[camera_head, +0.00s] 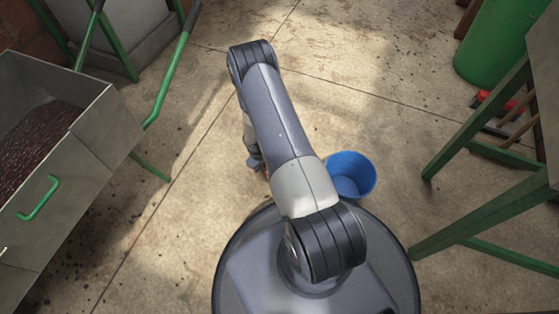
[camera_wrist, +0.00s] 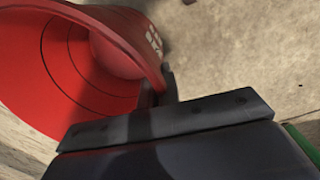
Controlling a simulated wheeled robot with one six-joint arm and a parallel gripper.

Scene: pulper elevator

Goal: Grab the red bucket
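The red bucket (camera_wrist: 75,65) fills the upper left of the wrist view, tilted in the picture, with its open mouth and ringed inside showing. A pale printed mark is on its outer wall. My gripper (camera_wrist: 158,88) is at its rim, with one dark finger inside and the other outside. The fingers are close together with the bucket's wall between them. In the head view my gripper hangs beneath my arm and is mostly hidden, and the red bucket is almost wholly covered by the arm there.
A blue bucket (camera_head: 351,176) stands on the floor just right of my arm. A metal cart (camera_head: 85,165) with dark contents and green handles is at the left. A green-legged table (camera_head: 485,135) and a green drum (camera_head: 500,45) are at the right. Floor ahead is clear.

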